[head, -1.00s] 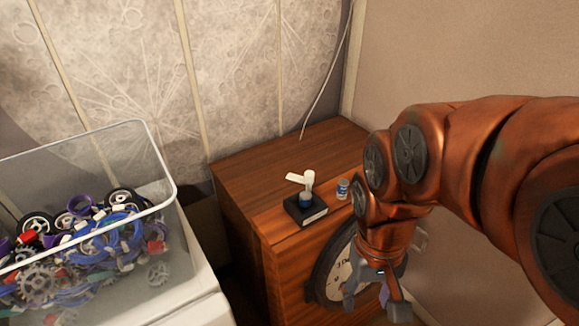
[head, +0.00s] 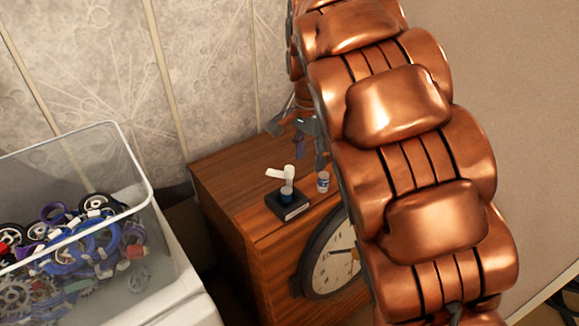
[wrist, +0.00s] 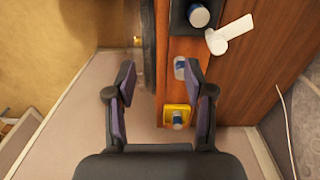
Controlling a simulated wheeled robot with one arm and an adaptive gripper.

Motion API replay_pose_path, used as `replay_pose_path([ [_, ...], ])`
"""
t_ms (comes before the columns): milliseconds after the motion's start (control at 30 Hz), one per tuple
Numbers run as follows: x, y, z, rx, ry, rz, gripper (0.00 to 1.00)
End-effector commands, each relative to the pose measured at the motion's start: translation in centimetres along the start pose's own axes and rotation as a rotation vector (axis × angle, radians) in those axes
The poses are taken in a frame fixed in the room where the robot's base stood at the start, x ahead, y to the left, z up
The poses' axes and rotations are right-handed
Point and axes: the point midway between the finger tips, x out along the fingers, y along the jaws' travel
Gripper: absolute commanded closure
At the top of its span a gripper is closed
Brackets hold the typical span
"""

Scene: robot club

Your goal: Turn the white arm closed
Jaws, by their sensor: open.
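The white arm (head: 280,174) is a flat lever on a blue-and-white post, on a black block (head: 289,207) on top of the wooden cabinet. In the head view it points left and slightly up. The wrist view also shows the white arm (wrist: 231,35) at upper right, beside the black block (wrist: 180,18). My gripper (head: 303,138) is open and empty, behind and above the white arm in the head view. In the wrist view, the white arm lies beyond the right finger, outside the gap between the fingers (wrist: 160,80). I see no contact.
A small blue-and-white jar (head: 323,182) stands right of the block. A yellow-based item (wrist: 165,113) shows only in the wrist view. A round clock (head: 332,262) is on the cabinet front (head: 262,270). A clear bin (head: 150,185) of parts stands left. My arm covers the right side.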

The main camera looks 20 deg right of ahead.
Motion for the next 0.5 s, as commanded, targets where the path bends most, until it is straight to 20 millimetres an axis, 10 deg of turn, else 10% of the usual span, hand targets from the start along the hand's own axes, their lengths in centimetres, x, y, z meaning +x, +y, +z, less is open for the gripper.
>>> replay_pose_path([
  [500,2.1,-8.9,-1.9,0.224,-0.02,-0.026,0.47],
])
